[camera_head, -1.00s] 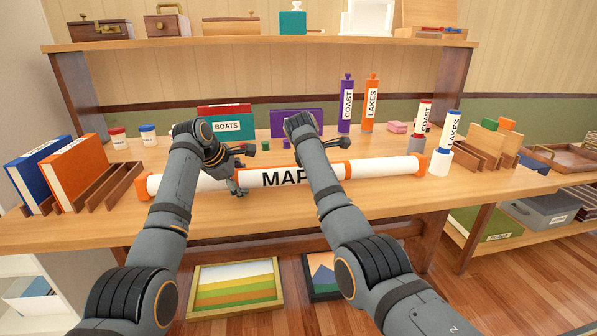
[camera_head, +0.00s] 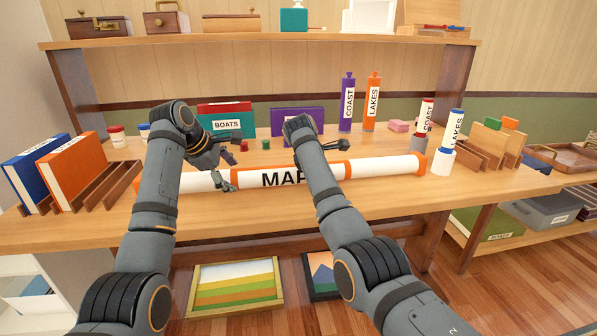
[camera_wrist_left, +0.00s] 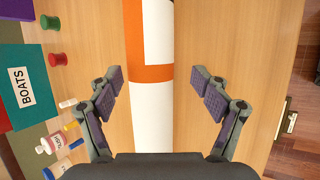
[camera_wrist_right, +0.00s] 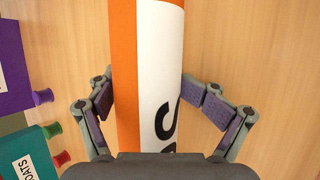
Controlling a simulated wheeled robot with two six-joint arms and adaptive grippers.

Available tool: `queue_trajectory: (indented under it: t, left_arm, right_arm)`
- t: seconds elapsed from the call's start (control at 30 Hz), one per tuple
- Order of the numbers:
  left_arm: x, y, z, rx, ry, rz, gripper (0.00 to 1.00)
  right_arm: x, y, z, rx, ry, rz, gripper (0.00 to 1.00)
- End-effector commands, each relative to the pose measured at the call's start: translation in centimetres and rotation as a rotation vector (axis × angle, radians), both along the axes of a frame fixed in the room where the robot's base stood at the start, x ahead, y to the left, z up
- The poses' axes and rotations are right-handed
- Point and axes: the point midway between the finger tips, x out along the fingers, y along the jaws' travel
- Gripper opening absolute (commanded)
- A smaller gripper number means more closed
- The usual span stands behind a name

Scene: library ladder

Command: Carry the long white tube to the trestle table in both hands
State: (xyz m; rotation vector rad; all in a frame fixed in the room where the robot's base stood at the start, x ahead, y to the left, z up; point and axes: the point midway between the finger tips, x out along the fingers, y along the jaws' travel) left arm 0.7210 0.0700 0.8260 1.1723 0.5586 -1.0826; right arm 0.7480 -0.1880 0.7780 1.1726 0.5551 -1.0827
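The long white tube (camera_head: 385,167) with orange bands and a "MAP" label lies across the wooden bench top. My left gripper (camera_head: 230,167) is open over its left part. In the left wrist view the tube (camera_wrist_left: 151,110) runs between the open fingers (camera_wrist_left: 157,82), with gaps on both sides. My right gripper (camera_head: 318,146) is over the tube right of its middle, partly hidden by its own arm. In the right wrist view the open fingers (camera_wrist_right: 149,85) straddle the tube (camera_wrist_right: 150,60), which looks closer; contact is not clear.
Books (camera_head: 75,165) and a wooden rack (camera_head: 112,188) stand left on the bench (camera_head: 250,213). Purple (camera_head: 347,104) and orange (camera_head: 371,104) tubes stand behind. A white holder (camera_head: 440,161) is near the tube's right end. A shelf (camera_head: 270,42) spans above.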

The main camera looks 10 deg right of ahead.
Motion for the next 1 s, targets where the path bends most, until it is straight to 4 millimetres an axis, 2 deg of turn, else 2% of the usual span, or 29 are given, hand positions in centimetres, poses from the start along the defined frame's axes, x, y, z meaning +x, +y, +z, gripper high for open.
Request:
queue_trajectory:
  t: [0.13,0.37,0.47,0.8,1.0]
  left_arm:
    - [-0.6,0.6,1.2,0.001,0.0,0.0,0.79]
    - [-0.8,0.8,1.5,0.001,0.0,0.0,0.79]
    - [-0.8,0.7,1.5,0.001,0.0,0.0,0.79]
    - [-0.8,0.7,1.5,0.001,0.0,0.0,0.79]
    - [-0.8,0.7,1.5,0.001,0.0,0.0,0.79]
  right_arm:
    - [0.0,-0.1,0.0,-0.002,0.0,-0.001,0.79]
    - [-0.1,-0.1,0.2,-0.002,-0.001,-0.002,0.79]
    - [-0.4,0.4,1.0,-0.002,-0.003,-0.001,0.79]
    - [-2.8,2.6,5.7,-0.001,-0.003,0.0,0.79]
    - [-3.4,3.1,6.6,-0.001,-0.001,0.0,0.79]
